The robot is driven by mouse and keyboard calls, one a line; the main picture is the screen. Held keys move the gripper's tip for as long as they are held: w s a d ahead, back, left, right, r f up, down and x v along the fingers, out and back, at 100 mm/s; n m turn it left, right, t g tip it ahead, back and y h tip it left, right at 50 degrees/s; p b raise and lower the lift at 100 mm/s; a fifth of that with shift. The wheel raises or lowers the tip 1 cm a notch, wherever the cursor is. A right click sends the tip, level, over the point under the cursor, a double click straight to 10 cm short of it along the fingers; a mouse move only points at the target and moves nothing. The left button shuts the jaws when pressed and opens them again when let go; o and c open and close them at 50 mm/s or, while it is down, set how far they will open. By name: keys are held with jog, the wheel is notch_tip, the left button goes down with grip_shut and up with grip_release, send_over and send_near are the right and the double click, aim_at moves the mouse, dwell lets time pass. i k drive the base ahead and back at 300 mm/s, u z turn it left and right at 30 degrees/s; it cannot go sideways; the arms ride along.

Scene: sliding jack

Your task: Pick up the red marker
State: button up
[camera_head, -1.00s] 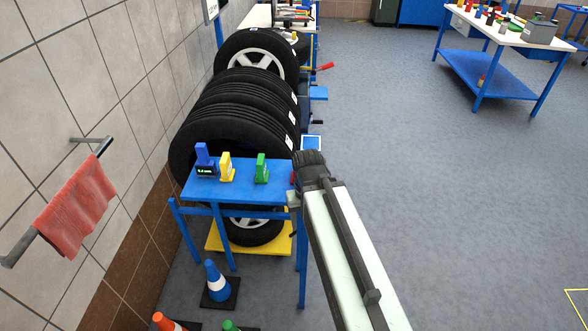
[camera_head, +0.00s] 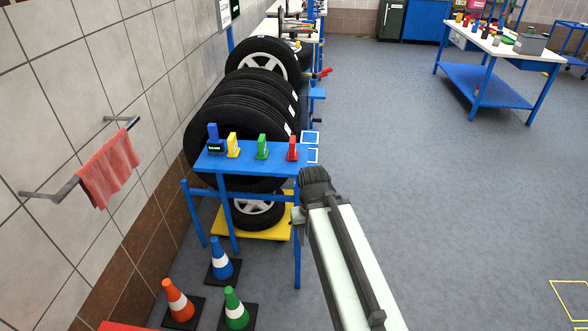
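The red marker (camera_head: 292,150) stands upright near the right end of a small blue table (camera_head: 265,166). It is the rightmost in a row, with the green marker (camera_head: 262,149), the yellow marker (camera_head: 233,147) and the blue marker (camera_head: 213,137) to its left. My arm reaches up from the bottom right. The dark end of my arm, where my gripper (camera_head: 314,178) is, appears just below and right of the red marker, with a visible gap in the picture. The fingers cannot be made out.
Large black tyres (camera_head: 240,105) stand behind the table along the tiled wall. Orange (camera_head: 178,300), blue (camera_head: 222,261) and green (camera_head: 235,308) cones stand on the floor at front left. A red towel (camera_head: 107,168) hangs on a wall rail. The floor to the right is open.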

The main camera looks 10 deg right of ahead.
aim_at(292, 156)
jog(key=u, duration=0.05)
jog(key=k, duration=0.25)
jog(key=u, duration=1.7)
jog(key=k, duration=1.3)
jog(key=z, duration=1.35)
jog(key=i, duration=1.65)
jog(key=u, duration=0.05)
